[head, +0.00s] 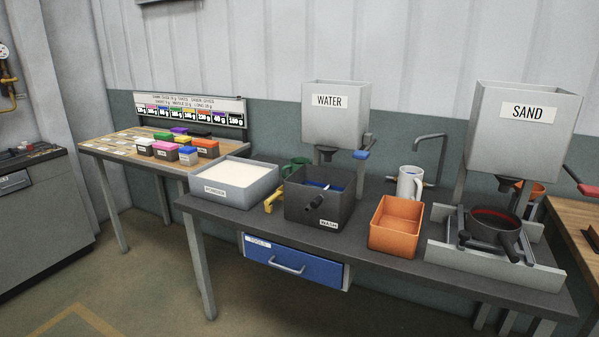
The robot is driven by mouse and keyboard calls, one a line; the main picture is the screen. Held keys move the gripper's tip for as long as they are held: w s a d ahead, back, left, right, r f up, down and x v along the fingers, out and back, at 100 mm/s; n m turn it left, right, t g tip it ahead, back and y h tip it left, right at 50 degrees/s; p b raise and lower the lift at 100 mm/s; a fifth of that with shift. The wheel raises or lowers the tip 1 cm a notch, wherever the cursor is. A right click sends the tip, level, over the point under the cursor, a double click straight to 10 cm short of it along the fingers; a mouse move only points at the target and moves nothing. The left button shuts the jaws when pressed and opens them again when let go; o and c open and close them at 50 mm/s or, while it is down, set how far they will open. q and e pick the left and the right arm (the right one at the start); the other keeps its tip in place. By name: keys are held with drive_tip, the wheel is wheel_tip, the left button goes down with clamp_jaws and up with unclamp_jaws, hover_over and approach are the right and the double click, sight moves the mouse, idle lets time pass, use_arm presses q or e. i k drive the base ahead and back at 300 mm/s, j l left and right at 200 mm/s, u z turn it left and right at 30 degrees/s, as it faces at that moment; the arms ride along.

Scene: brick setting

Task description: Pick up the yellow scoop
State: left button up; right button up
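The yellow scoop (272,200) lies on the dark worktop (372,258), in the gap between a pale bin of white powder (234,183) and a dark grey bin labelled WASH (318,207). It is small in the head view, and part of it may be hidden by the bins. Neither of my grippers shows in the head view.
An orange bin (396,224), a white mug (410,183) and a dark pan (492,232) stand to the right. WATER (337,112) and SAND (523,130) hoppers rise behind. A blue drawer (293,262) is under the worktop. Floor in front is clear.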

sight(279, 195)
drive_tip(key=i+j, duration=0.15)
drive_tip(key=i, duration=0.3)
drive_tip(key=i+j+z, duration=0.15)
drive_tip(key=i, duration=0.3)
drive_tip(key=i+j, duration=0.15)
drive_tip(key=i, duration=0.3)
drive_tip(key=z, duration=0.05)
